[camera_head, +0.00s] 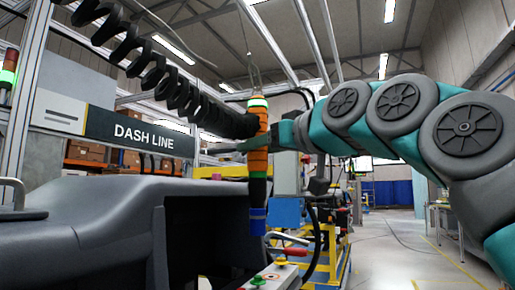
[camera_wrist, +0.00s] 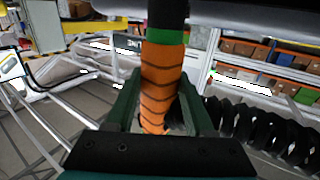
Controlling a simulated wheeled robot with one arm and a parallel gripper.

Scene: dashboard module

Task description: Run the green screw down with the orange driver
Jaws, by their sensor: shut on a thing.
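The orange driver (camera_head: 257,163) is upright in the head view, with a green band near its top, a black lower body and a blue lower end. My gripper (camera_head: 262,143) is shut around its orange body. In the wrist view the driver (camera_wrist: 163,80) stands between the two dark green fingers of my gripper (camera_wrist: 160,110). The blue end hangs in front of the dark dashboard's right side (camera_head: 200,215), apart from any screw I can see. I cannot make out the green screw in either view.
A thin cable runs up from the driver, and a black coiled hose (camera_head: 165,75) passes behind it. A box with coloured buttons (camera_head: 272,279) stands low in front. A DASH LINE sign (camera_head: 143,135) hangs at left.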

